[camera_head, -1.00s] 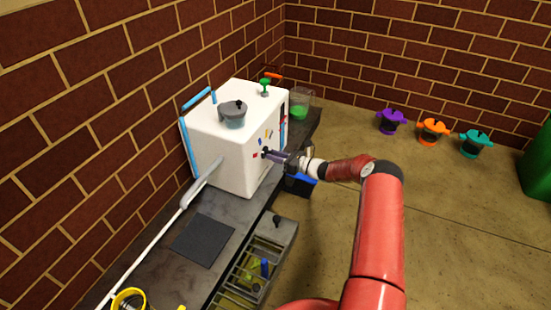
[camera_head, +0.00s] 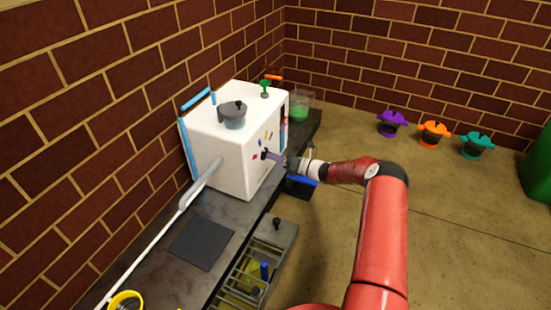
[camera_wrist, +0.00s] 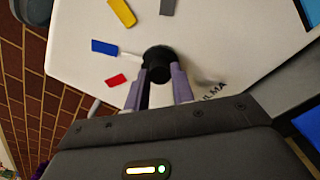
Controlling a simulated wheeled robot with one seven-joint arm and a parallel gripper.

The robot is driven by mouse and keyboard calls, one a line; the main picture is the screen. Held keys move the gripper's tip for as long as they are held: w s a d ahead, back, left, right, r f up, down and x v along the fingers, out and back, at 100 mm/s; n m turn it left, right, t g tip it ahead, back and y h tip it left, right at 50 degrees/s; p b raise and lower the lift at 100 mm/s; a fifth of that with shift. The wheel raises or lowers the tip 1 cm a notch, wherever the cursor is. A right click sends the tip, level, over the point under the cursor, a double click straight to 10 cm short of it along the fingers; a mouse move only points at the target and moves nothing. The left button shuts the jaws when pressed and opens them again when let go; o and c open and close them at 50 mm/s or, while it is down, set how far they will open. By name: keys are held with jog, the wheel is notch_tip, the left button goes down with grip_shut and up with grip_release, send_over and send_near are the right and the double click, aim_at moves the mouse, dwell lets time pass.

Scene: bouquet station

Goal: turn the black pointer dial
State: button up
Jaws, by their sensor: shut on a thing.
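The black pointer dial (camera_wrist: 158,58) sits on the front face of the white machine (camera_head: 232,170), among coloured marks. Its light pointer (camera_wrist: 130,55) points toward the blue mark (camera_wrist: 104,47) in the wrist view. Red (camera_wrist: 116,80), yellow (camera_wrist: 122,12) and grey (camera_wrist: 167,6) marks also surround it. My gripper (camera_wrist: 158,78) has its two purple-grey fingers closed on either side of the dial. In the head view my gripper (camera_head: 272,157) reaches the machine's front from the right, and its fingertips partly hide the dial.
A grey pot-like part (camera_head: 232,116) and a green knob (camera_head: 265,90) are on the machine's top. A dark mat (camera_head: 202,243) lies on the counter. A rack (camera_head: 262,262) stands below right. Purple (camera_head: 391,122), orange (camera_head: 433,133) and teal (camera_head: 477,145) containers stand on the floor.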

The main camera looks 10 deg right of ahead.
jog(key=o, duration=1)
jog(key=p+v, duration=0.1)
jog(key=v, duration=0.7)
jog(key=shift+a, duration=0.1)
jog(key=s+a+r+n+g+h+p, duration=0.25)
jog(key=s+a+r+n+g, duration=0.35)
jog(key=r+n, duration=0.45)
jog(key=s+a+r+n+g+h+p, duration=0.25)
jog(key=s+a+r+n, duration=0.45)
jog(key=r, duration=0.7)
jog(key=s+d+r+n+t+h+p, duration=0.1)
jog(key=s+r+n, duration=0.4)
jog(key=s, duration=0.5)
jog(key=s+d+r+n+t+h+p, duration=0.1)
jog(key=s+d+r+n+h+p, duration=0.2)
jog(key=s, duration=0.7)
jog(key=s+d+r+n+t+h+p, duration=0.1)
jog(key=s+d+r+n+h, duration=0.1)
jog(key=s+r+n+h, duration=0.3)
jog(key=shift+s+r+n+t+h+p, duration=0.15)
jog(key=shift+s+r+n, duration=0.3)
jog(key=shift+s+r, duration=0.45)
jog(key=shift+s+r+n+h+p, duration=0.1)
jog(key=shift+s+r+n, duration=0.45)
jog(key=shift+s, duration=0.55)
jog(key=shift+s+r+n+t+h+p, duration=0.15)
jog(key=shift+s+r+n, duration=0.2)
jog(key=shift+s+r, duration=0.55)
